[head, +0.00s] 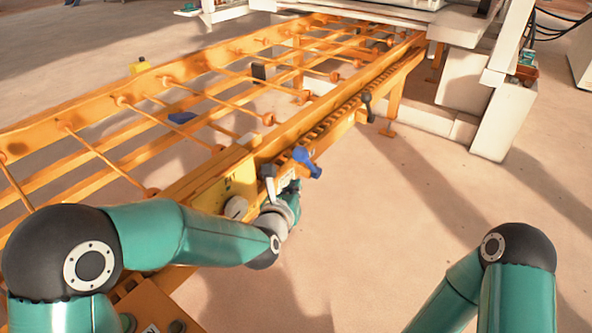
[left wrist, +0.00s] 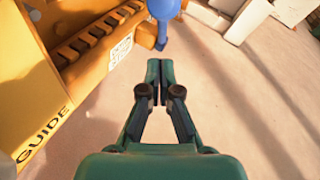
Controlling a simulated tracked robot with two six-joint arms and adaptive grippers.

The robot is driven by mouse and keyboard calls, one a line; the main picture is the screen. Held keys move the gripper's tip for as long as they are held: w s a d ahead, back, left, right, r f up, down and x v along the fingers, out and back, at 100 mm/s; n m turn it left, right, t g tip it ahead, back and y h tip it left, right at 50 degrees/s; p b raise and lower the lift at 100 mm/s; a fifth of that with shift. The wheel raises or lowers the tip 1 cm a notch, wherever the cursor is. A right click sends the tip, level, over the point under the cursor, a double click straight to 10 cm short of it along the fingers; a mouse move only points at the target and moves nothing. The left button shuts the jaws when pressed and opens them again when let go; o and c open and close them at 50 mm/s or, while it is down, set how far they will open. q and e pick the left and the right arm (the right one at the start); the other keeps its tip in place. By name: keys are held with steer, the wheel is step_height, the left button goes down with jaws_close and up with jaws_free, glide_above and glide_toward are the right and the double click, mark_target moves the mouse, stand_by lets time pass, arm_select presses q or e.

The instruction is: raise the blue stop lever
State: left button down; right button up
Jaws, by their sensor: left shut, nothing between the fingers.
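The blue stop lever (head: 307,161) sits on the outer side of the orange conveyor rail, its free end pointing down and outward. It also shows at the top of the left wrist view (left wrist: 164,12), partly cut off by the frame. My left gripper (head: 292,186) is just below and on the near side of the lever. In the left wrist view my left gripper's fingers (left wrist: 160,66) are together, with nothing between them. A small gap separates the fingertips from the lever's lower end. My right gripper is out of view.
The orange roller conveyor (head: 190,196) runs from lower left to the white press frame (head: 500,110) at the back. A black-knobbed lever (head: 366,98) is farther along the rail. A yellow guide plate (left wrist: 30,105) lies left of my left gripper. The floor to the right is clear.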

arm_select(q)
steer(key=w, duration=0.1)
steer(key=w+r, duration=0.1)
steer(key=w, duration=0.2)
steer(key=shift+w+d+r+p, duration=0.25)
steer(key=shift+w+d+p, duration=0.05)
steer(key=shift+w, duration=0.1)
